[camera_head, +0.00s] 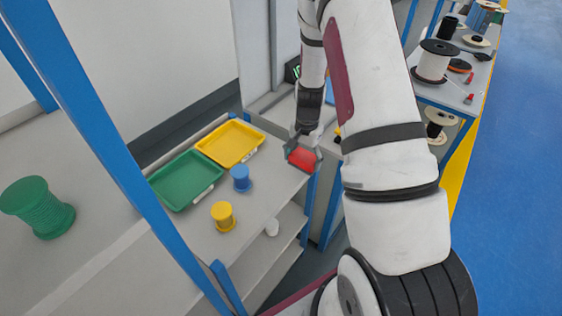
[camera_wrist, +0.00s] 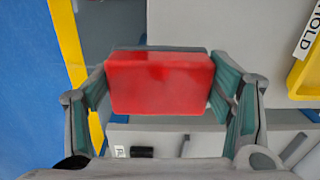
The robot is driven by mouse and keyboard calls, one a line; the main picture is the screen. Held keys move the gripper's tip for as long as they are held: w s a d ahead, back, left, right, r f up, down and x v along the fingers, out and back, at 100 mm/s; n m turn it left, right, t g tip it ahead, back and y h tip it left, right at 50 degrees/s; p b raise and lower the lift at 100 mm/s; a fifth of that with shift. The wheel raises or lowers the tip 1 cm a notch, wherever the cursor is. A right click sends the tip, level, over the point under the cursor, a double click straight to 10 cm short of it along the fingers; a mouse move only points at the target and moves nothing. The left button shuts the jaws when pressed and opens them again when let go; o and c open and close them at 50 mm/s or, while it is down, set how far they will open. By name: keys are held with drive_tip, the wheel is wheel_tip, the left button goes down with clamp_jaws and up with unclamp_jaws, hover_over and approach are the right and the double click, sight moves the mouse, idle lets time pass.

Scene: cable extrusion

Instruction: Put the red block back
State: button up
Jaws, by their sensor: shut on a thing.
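The red block (camera_head: 302,158) is held in my gripper (camera_head: 303,152), near the right edge of the shelf top with the trays. In the wrist view the red block (camera_wrist: 160,82) sits between the two green-padded fingers of my gripper (camera_wrist: 165,95), which are closed on its left and right sides. The block looks level across the fingers. I cannot tell how high it is above the surface below.
A yellow tray (camera_head: 257,144) and a green tray (camera_head: 212,190) lie on the shelf (camera_head: 258,210). A blue spool (camera_head: 240,178) and a yellow spool (camera_head: 222,216) stand before them. A large green spool (camera_head: 38,207) is at left. Blue posts (camera_head: 110,150) cross the view.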

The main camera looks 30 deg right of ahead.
hover_over(281, 169)
drive_tip(key=shift+s+d+f, duration=0.3)
drive_tip(key=shift+s+d, duration=0.1)
drive_tip(key=shift+w+a+f+p, duration=0.15)
drive_tip(key=shift+f+p, duration=0.05)
drive_tip(key=shift+f, duration=0.4)
drive_tip(key=shift+w+a+f+p, duration=0.1)
drive_tip(key=shift+w+f+p, duration=0.1)
drive_tip(key=shift+f, duration=0.4)
drive_tip(key=shift+w+a+f+p, duration=0.15)
drive_tip(key=shift+f+p, duration=0.05)
drive_tip(key=shift+f, duration=0.4)
drive_tip(key=shift+f, duration=0.1)
drive_tip(key=o, duration=1.6)
drive_tip(key=shift+c, duration=0.2)
